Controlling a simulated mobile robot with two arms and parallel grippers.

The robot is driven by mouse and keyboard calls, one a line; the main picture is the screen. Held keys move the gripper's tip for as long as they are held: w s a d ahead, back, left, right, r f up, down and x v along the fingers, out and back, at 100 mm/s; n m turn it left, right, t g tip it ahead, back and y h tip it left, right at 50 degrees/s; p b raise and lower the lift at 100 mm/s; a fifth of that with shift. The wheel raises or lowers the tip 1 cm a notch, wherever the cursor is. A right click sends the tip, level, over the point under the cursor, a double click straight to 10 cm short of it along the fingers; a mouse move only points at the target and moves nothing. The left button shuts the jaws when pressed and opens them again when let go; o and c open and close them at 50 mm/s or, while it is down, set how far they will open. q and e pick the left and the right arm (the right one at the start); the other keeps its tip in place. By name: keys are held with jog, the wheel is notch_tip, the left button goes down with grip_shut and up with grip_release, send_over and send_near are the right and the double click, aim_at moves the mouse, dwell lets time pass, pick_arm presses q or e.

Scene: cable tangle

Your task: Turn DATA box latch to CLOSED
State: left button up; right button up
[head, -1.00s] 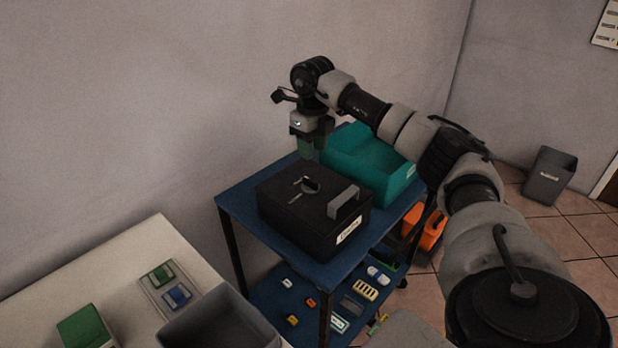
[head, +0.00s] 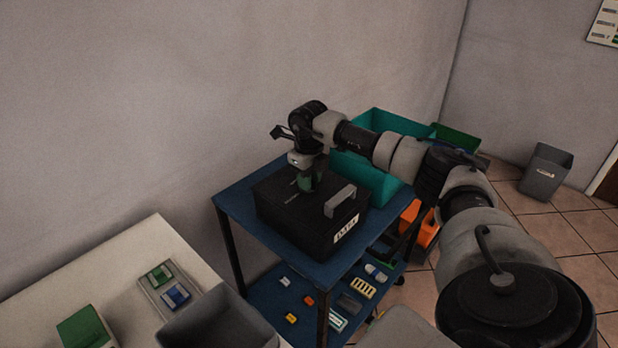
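The black DATA box (head: 290,222) stands on the blue top of a cart, with a grey handle (head: 341,201) on its lid and a white label on its front. The latch on the lid is mostly hidden by my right gripper; a thin pale mark (head: 292,199) shows beside it. My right gripper (head: 306,187) points down with its green fingertips at the lid, over the latch. I cannot tell whether the fingers are closed around the latch knob. My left gripper is not in view.
A teal bin (head: 380,183) stands behind the box on the blue cart (head: 232,204). Small parts and an orange item (head: 420,226) are on the lower shelf and beside it. A pale table (head: 150,245) with a grey bin (head: 215,322) is at the lower left. A wall is behind.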

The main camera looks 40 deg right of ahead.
grip_shut()
jog(key=shift+n, duration=0.3)
jog(key=n, duration=0.3)
jog(key=shift+d+n, duration=0.1)
jog(key=shift+n, duration=0.2)
jog(key=n, duration=0.3)
jog(key=shift+w+n, duration=0.1)
jog(key=shift+n, duration=0.2)
jog(key=n, duration=0.5)
jog(key=shift+w+d, duration=0.1)
jog(key=shift+w, duration=0.05)
jog(key=shift+n+b, duration=0.3)
jog(key=shift+n, duration=2.2)
jog(key=shift+w, duration=0.1)
